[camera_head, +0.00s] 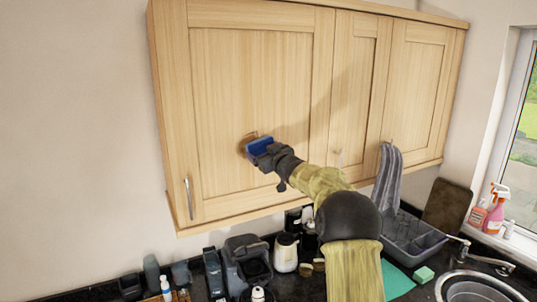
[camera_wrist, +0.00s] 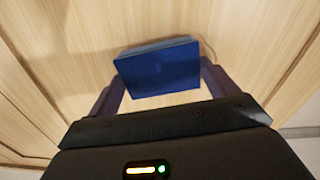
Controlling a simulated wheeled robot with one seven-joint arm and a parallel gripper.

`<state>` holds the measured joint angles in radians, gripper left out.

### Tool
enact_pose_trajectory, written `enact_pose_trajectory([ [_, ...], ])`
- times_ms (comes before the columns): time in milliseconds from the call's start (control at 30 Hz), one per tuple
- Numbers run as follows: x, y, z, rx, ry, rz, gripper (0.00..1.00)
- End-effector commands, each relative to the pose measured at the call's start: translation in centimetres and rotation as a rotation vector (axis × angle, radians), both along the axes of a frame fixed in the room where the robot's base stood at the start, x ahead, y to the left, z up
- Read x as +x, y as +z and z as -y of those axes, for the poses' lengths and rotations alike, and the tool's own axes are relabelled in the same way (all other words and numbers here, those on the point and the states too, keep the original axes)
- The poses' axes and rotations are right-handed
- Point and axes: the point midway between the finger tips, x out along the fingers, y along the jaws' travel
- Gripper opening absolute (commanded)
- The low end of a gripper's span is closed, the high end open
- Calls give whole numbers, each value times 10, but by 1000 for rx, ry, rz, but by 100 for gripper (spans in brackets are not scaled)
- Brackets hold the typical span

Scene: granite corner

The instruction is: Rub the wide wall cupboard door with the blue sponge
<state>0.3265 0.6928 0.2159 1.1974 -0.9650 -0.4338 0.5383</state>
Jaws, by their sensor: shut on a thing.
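The wide wall cupboard door (camera_head: 225,85) is pale wood with a framed panel, at the left of the wall cupboard, and looks shut. A brown smudge (camera_head: 243,140) shows on its panel, partly hidden behind the sponge. The blue sponge (camera_head: 259,146) is in my gripper (camera_head: 268,156), at the lower middle of this panel. In the wrist view the sponge (camera_wrist: 160,70) sits between the two fingers of my gripper, its far side towards the wood. It is at or very close to the door; I cannot tell whether it touches.
A bar handle (camera_head: 188,198) is at the door's lower left. A grey striped towel (camera_head: 388,178) hangs at the narrower doors. The dark worktop below holds a white kettle (camera_head: 286,252), a grey dish rack (camera_head: 412,238), a green sponge (camera_head: 424,275) and a sink (camera_head: 478,289).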

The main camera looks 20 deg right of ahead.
Motion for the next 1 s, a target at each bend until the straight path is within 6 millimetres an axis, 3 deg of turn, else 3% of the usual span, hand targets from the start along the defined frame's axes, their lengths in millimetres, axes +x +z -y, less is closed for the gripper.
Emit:
enact_pose_trajectory([
  [200, -2, -1, -18, -1, 5, 2, 67],
  [633, -3, -1, -23, 1, 4, 1, 67],
  [1000, -9, -2, -47, 0, 5, 1, 67],
])
